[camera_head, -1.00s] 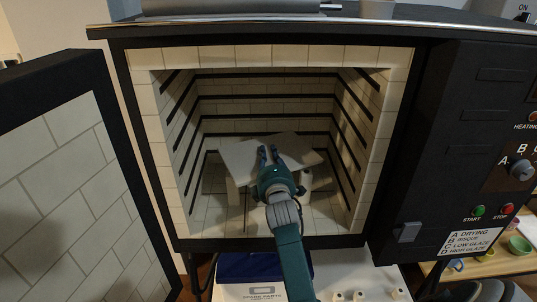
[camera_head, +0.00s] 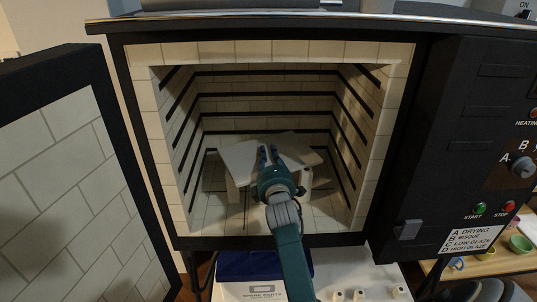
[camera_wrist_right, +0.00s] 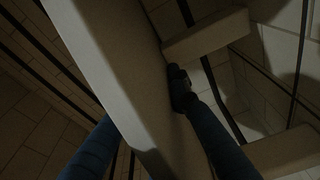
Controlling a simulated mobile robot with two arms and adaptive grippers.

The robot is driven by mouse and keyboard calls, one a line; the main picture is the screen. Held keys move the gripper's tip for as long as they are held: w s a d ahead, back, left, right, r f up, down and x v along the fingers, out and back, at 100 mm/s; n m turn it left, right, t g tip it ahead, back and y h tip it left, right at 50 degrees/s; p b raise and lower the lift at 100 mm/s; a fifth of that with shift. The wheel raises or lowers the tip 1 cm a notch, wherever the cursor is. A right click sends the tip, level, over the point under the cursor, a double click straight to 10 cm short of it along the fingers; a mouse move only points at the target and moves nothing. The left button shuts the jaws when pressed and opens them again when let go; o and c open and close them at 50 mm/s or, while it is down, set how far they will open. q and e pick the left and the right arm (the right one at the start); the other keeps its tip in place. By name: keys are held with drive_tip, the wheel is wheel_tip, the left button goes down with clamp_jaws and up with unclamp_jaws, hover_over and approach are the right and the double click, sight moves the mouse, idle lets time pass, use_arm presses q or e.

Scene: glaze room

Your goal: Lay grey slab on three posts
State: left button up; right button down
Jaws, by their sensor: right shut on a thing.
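The pale slab (camera_head: 237,160) is inside the kiln, low down, and shows on both sides of my right gripper (camera_head: 268,152). Its right part (camera_head: 303,148) looks darker. In the right wrist view my gripper (camera_wrist_right: 150,110) is shut on the slab (camera_wrist_right: 105,60), with one finger on each side of it. A pale post (camera_head: 232,192) shows beneath the slab's left part and another post (camera_head: 306,176) beneath the right. In the wrist view a post (camera_wrist_right: 205,35) seems to meet the slab's face; whether it bears weight I cannot tell. A third post is not clearly seen. My left gripper is out of view.
The kiln opening has a black frame (camera_head: 128,110) and dark rods along its walls. Its open door (camera_head: 55,190) stands at left, the control panel (camera_head: 470,130) at right. A blue spare-parts box (camera_head: 235,266) and small pale pieces (camera_head: 359,295) lie below the opening.

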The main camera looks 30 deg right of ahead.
drive_tip(key=c, duration=1.6)
unclamp_jaws()
drive_tip(key=shift+r, duration=0.15)
drive_tip(key=shift+o, duration=0.2)
drive_tip(key=shift+f, duration=0.3)
drive_tip(key=v, duration=0.7)
drive_tip(key=shift+s+a+r, duration=0.15)
drive_tip(key=shift+s+r, duration=0.05)
drive_tip(key=shift+s, duration=0.05)
